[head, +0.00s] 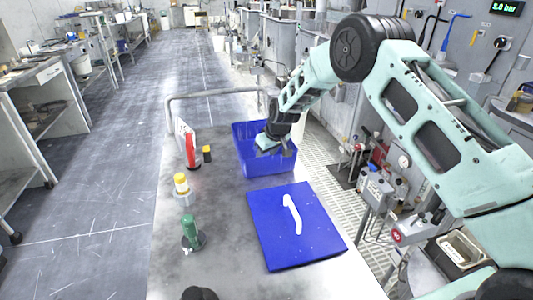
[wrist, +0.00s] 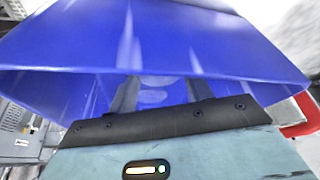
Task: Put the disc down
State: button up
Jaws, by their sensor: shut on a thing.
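In the wrist view the blue bin (wrist: 60,55) fills most of the picture in front of my gripper (wrist: 157,88). Its two dark fingers point into the bin. A pale, rounded shape, the disc (wrist: 153,97), shows faintly between the fingers, and my gripper is shut on it. In the head view the disc is hidden by my gripper and the bin. I cannot tell whether the disc touches the bin's floor.
A red bottle (head: 192,150), a small black yellow-topped container (head: 207,154), a yellow-capped bottle (head: 181,184) and a green bottle (head: 190,230) stand left. A rail (head: 210,93) runs behind.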

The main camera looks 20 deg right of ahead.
jog(key=shift+f, duration=0.25)
jog(key=o, duration=1)
